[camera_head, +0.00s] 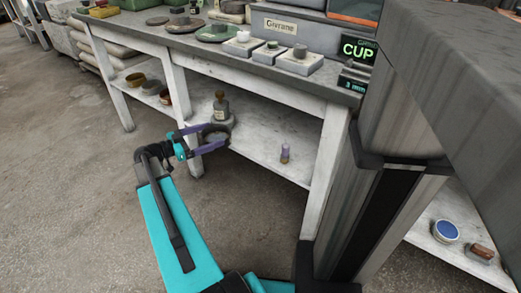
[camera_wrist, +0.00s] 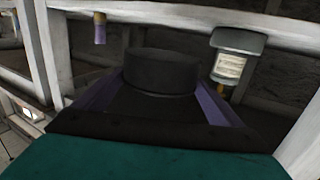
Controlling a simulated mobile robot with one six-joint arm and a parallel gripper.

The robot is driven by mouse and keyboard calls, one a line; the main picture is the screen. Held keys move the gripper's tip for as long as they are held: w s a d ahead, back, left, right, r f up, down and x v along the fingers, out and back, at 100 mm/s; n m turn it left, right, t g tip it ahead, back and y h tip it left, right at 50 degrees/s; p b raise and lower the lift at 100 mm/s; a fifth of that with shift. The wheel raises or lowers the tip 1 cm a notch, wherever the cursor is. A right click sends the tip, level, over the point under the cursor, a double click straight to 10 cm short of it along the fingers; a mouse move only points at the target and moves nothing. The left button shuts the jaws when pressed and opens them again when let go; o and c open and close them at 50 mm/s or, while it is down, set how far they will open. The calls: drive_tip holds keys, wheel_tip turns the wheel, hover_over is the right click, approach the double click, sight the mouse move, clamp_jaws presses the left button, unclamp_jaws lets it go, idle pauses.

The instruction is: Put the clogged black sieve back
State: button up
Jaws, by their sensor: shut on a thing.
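The black sieve (camera_head: 215,131) is a dark round piece between the purple fingers of my gripper (camera_head: 205,140), at the front edge of the low shelf (camera_head: 255,150). In the wrist view the sieve (camera_wrist: 160,72) is a black, short cylinder with a purple finger on each side. My gripper is shut on it. I cannot tell whether the sieve touches the shelf. The mesh and any clogging are not clear.
A labelled bottle (camera_head: 221,106) stands just behind the sieve; it hangs inverted in the wrist view (camera_wrist: 230,66). A small purple-grey object (camera_head: 285,153) stands farther right, with bare shelf between. White table legs (camera_head: 178,95) and the tabletop edge (camera_head: 230,62) frame the shelf.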

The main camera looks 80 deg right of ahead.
drive_tip(key=shift+s+d+f+m+y, duration=0.15)
drive_tip(key=shift+s+d+f+y, duration=0.1)
drive_tip(key=shift+s, duration=0.35)
drive_tip(key=shift+s+d+f+m+y, duration=0.15)
drive_tip(key=shift+s+f, duration=0.1)
drive_tip(key=shift+s, duration=0.35)
drive_tip(key=b+x, duration=0.1)
drive_tip(key=x, duration=0.3)
drive_tip(key=a+b+x, duration=0.1)
drive_tip(key=x, duration=0.4)
drive_tip(key=s+b+x, duration=0.1)
drive_tip(key=b+x, duration=0.1)
drive_tip(key=x, duration=0.3)
drive_tip(key=shift+s+a, duration=0.2)
drive_tip(key=shift+s, duration=0.1)
drive_tip(key=shift+s+d+f, duration=0.15)
drive_tip(key=shift+s+d, duration=0.1)
drive_tip(key=shift+s, duration=0.3)
drive_tip(key=shift+f+b, duration=1.1)
drive_tip(key=shift+f, duration=0.6)
drive_tip(key=shift+f, duration=0.2)
drive_tip(key=o, duration=0.9)
